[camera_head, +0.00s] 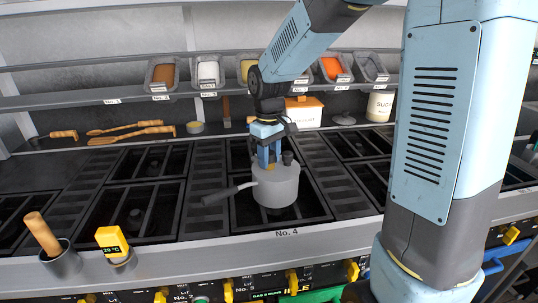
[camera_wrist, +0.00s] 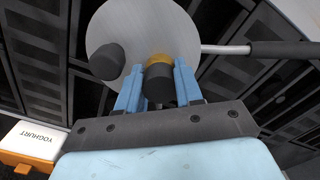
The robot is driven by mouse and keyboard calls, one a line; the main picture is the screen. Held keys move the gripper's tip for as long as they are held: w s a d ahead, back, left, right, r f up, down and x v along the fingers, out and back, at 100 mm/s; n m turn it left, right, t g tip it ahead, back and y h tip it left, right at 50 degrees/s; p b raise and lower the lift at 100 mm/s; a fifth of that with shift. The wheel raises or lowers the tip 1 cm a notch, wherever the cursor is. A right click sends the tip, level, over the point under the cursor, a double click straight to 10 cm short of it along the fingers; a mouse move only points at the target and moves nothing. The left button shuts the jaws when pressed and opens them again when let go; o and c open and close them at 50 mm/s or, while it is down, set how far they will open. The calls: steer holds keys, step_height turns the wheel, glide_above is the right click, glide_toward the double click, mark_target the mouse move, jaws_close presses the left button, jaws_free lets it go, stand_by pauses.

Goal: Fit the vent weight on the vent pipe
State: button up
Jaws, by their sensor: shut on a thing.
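A grey pressure cooker (camera_head: 276,188) with a long dark handle (camera_head: 217,196) stands on the stove grate. Its round lid (camera_wrist: 122,30) shows in the wrist view, with a dark knob (camera_wrist: 106,61) left of my gripper. My gripper (camera_head: 268,160), pointing down over the lid, is shut on the vent weight (camera_wrist: 159,82), a short dark cylinder with a brass-coloured band, seen between the blue fingers. The weight is over or close to the lid; I cannot tell whether it touches. The vent pipe is not visible, perhaps hidden behind the weight and fingers.
Several burner grates surround the cooker. A yoghurt box (camera_head: 304,110) and a sugar jar (camera_head: 380,105) stand behind, below a shelf of ingredient trays. Wooden utensils (camera_head: 130,133) lie at back left. A yellow timer (camera_head: 112,242) sits at front left.

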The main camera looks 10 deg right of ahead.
steer(key=o, duration=1.1)
steer(key=shift+o, duration=0.2)
steer(key=shift+r, duration=0.1)
steer(key=shift+r, duration=3.85)
steer(key=shift+s+d+r, duration=0.2)
steer(key=shift+s+r, duration=0.05)
steer(key=s+d+r+m+t, duration=0.2)
steer(key=s+d, duration=0.3)
steer(key=s, duration=0.5)
steer(key=s+d+r+m+t, duration=0.3)
steer(key=s+d+m, duration=0.2)
steer(key=s, duration=0.5)
steer(key=shift+d+t, duration=0.3)
steer(key=shift+d, duration=0.5)
